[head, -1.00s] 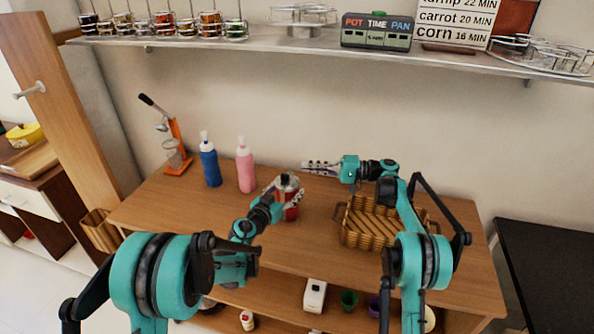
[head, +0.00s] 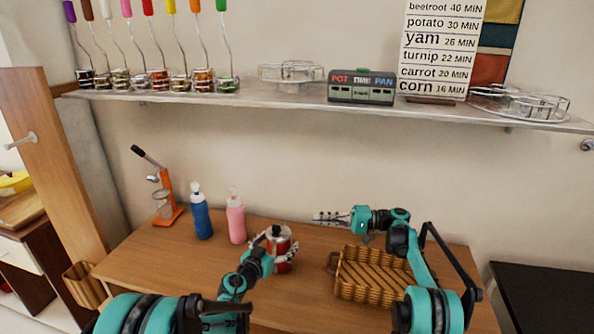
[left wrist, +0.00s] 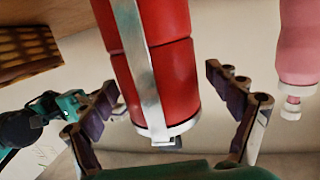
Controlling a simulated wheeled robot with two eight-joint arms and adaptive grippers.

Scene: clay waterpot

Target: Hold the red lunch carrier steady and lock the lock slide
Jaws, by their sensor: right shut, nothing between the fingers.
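The red lunch carrier (head: 280,264), with a silver lid and metal side strap, stands upright on the table. It fills the upper middle of the left wrist view (left wrist: 170,75), shown inverted. My left gripper (head: 277,243) has its fingers on both sides of the carrier. In the left wrist view its fingers look spread, with a gap at the right finger. My right gripper (head: 318,218) is shut and empty, pointing left in the air to the right of and behind the carrier. The lock slide is too small to make out.
A pink bottle (head: 236,220) and a blue bottle (head: 202,218) stand left of the carrier. An orange press (head: 169,200) is farther left. A woven basket (head: 375,280) sits on the right under my right arm. A shelf (head: 300,98) runs above. The table's front left (head: 165,262) is clear.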

